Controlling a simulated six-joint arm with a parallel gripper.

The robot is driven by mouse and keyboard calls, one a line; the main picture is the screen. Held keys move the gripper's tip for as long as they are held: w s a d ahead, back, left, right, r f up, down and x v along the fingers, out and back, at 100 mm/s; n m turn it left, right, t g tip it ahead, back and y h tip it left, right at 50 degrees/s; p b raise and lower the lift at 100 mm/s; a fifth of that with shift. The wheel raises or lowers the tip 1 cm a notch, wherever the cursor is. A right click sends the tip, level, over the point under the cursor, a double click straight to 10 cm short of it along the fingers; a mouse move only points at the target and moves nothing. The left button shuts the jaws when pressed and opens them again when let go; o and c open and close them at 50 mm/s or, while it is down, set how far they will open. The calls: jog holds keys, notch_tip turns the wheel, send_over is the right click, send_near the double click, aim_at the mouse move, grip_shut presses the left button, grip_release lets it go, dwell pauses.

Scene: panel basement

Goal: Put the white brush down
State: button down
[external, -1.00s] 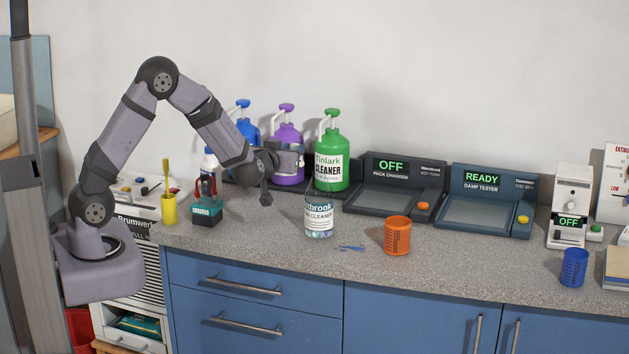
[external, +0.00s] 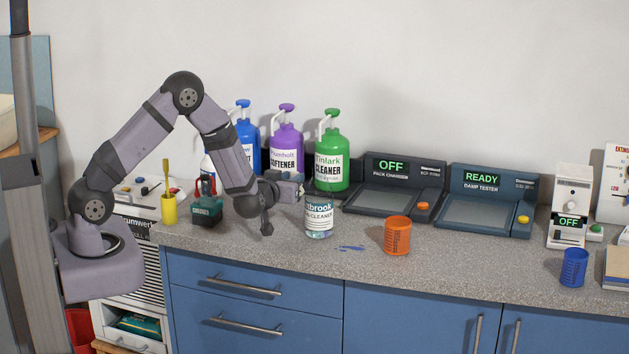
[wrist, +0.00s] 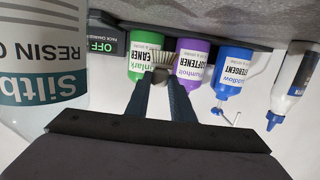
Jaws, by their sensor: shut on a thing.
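In the wrist view, my gripper (wrist: 160,76) is shut on the white brush, whose pale bristles (wrist: 163,58) show between and beyond the two dark fingertips. The rest of the brush is hidden. In the external view, my gripper (external: 298,186) is low over the counter, in front of the purple and green bottles and just left of the clear Siltbrook jar. I cannot make out the brush in that view, nor whether it touches the counter.
The clear jar (external: 318,216) stands close to my gripper. Pump bottles stand behind: blue (external: 248,140), purple (external: 286,142) and green (external: 331,160). The front left counter (external: 230,238) is clear.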

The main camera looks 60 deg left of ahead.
notch_tip(320, 180, down, 2)
jog(key=shift+f, duration=0.2)
jog(key=shift+f, duration=0.1)
